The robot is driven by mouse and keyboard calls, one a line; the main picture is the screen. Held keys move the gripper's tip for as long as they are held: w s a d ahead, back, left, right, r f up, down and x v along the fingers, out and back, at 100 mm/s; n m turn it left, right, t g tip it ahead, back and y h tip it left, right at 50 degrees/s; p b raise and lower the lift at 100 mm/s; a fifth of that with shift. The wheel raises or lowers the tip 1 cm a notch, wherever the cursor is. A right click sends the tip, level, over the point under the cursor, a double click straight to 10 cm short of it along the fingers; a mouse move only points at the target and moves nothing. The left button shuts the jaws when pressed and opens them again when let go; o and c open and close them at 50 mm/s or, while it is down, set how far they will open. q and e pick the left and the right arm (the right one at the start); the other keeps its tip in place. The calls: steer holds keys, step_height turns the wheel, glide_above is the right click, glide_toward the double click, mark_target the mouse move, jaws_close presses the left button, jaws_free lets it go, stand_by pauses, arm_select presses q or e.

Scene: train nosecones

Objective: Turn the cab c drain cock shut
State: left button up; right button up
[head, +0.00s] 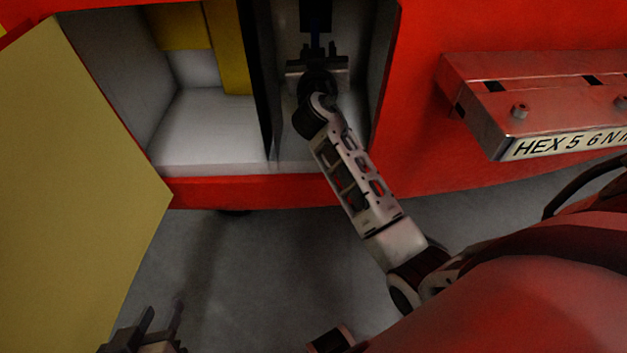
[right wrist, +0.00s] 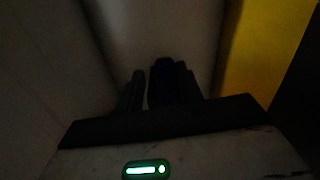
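A dark blue handle, apparently the drain cock (head: 316,14), hangs at the back of the narrow right-hand compartment in the head view. It also shows as a dark blue block (right wrist: 163,78) in the right wrist view. My right gripper (head: 318,50) is inside this compartment. Its fingers (right wrist: 160,88) stand on either side of the blue handle, with a small gap at the left finger, so it looks open. The dimness hides any contact, and the valve body cannot be made out. My left gripper (head: 162,318) is open and empty at the bottom left.
A dark divider (head: 258,80) separates the compartment from a wider white one holding yellow parts (head: 232,50). A yellow door (head: 80,180) stands open at left. A red ledge with bolts and a label (head: 560,145) juts out at right. Grey floor (head: 270,270) lies below.

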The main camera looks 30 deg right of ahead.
steer(key=s+a+n+p, duration=0.3)
steer(key=s+p, duration=0.1)
steer(key=s, duration=0.4)
steer(key=s+a+n+p, duration=0.3)
steer(key=s+p, duration=0.1)
steer(key=s, duration=0.4)
steer(key=s+a+f+n+g+y+p, duration=0.1)
steer(key=s+a+f+g+y, duration=0.3)
steer(key=s+a+f+y, duration=0.5)
steer(key=shift+a+f+n+y+p, duration=0.15)
steer(key=shift+a+n+y+p, duration=0.15)
steer(key=shift+y, duration=0.3)
